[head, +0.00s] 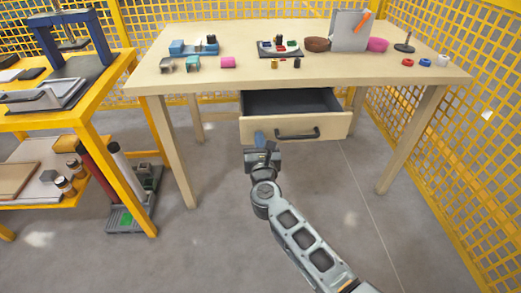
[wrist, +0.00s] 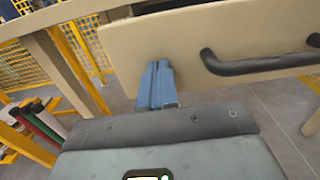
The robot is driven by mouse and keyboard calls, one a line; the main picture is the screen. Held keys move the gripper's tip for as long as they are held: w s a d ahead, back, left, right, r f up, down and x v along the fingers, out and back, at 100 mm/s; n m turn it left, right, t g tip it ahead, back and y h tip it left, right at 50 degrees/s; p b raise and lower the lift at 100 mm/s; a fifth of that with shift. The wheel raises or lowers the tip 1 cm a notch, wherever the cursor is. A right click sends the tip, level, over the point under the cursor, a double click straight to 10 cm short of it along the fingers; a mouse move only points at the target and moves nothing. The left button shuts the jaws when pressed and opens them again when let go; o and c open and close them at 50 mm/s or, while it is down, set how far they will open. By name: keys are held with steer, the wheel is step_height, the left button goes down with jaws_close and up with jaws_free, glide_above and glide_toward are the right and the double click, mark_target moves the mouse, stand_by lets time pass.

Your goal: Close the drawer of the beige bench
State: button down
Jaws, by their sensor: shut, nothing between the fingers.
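The beige bench (head: 300,73) stands ahead with its drawer (head: 262,129) pulled out, and the dark inside of the drawer shows from above. The drawer front has a dark bar handle (head: 297,133), which also shows at the right in the wrist view (wrist: 260,64). My gripper (head: 259,138) is shut and empty, its blue fingers (wrist: 157,72) together. The fingertips are at the drawer front, left of the handle and apart from it. In the wrist view they overlap the lower part of the front panel; I cannot tell whether they touch it.
Small parts, a grey panel (head: 349,31) and bowls stand on the bench top. A yellow workbench (head: 92,95) with a blue press (head: 75,35) is at the left. Yellow mesh fencing (head: 440,120) encloses the back and right. The floor below the drawer is clear.

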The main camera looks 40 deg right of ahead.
steer(key=b, duration=0.7)
glide_toward(256, 111)
steer(key=w+d+r, duration=0.2)
steer(key=w, duration=0.1)
steer(key=w+d+r, duration=0.1)
steer(key=w, duration=0.1)
steer(key=shift+w+d, duration=0.2)
steer(key=shift+w, duration=0.05)
steer(key=shift+w+r, duration=0.1)
steer(key=shift+r, duration=0.2)
steer(key=shift+d, duration=0.1)
